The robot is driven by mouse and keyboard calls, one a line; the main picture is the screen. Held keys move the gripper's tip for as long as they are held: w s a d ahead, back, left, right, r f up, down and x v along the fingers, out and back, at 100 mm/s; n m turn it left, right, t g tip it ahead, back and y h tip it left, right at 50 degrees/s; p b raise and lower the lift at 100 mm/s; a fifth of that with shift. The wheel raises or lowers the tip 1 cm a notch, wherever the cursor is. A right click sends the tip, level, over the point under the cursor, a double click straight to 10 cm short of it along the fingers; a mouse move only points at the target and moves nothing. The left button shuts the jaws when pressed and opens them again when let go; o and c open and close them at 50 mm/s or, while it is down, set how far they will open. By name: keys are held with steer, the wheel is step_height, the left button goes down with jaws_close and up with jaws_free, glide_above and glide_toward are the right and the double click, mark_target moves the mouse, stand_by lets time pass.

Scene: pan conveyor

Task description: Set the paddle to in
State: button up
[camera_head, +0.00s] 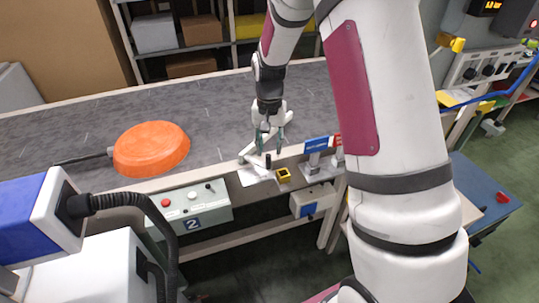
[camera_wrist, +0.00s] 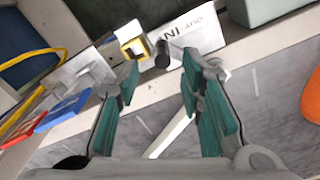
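The paddle (camera_wrist: 172,135) is a white bar reaching out over the grey belt in the wrist view; it also shows in the head view (camera_head: 248,150), partly behind my gripper. A dark knob (camera_wrist: 162,56) stands by a white plate (camera_wrist: 197,33) lettered IN and OUT, with IN nearer the knob. In the head view the knob (camera_head: 268,160) is just below the fingertips. My gripper (camera_wrist: 160,72) is open, with its green-padded fingers pointing down and apart. The knob appears between the fingertips in the wrist view; I cannot tell whether either touches it.
An orange pan (camera_head: 152,149) lies on the conveyor belt (camera_head: 215,108), left of my gripper. A yellow-and-black block (camera_head: 283,175) sits beside the knob. Blue and red signs (camera_head: 316,145) stand to the right. A control box (camera_head: 188,207) marked 2 hangs on the conveyor's front.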

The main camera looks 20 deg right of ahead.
step_height(320, 180, up, 7)
stand_by(0.3)
stand_by(0.4)
steer(key=s+a+r+n+t, duration=0.2)
steer(key=s+a+r+n, duration=0.15)
steer(key=s+r, duration=1.05)
steer(key=s+a+r+n+t, duration=0.1)
steer(key=s+a+n+t, duration=0.1)
steer(key=s, duration=1.3)
steer(key=shift+s+a+r+n, duration=0.15)
steer(key=shift+s+a+n, duration=0.2)
steer(key=shift+n, duration=0.1)
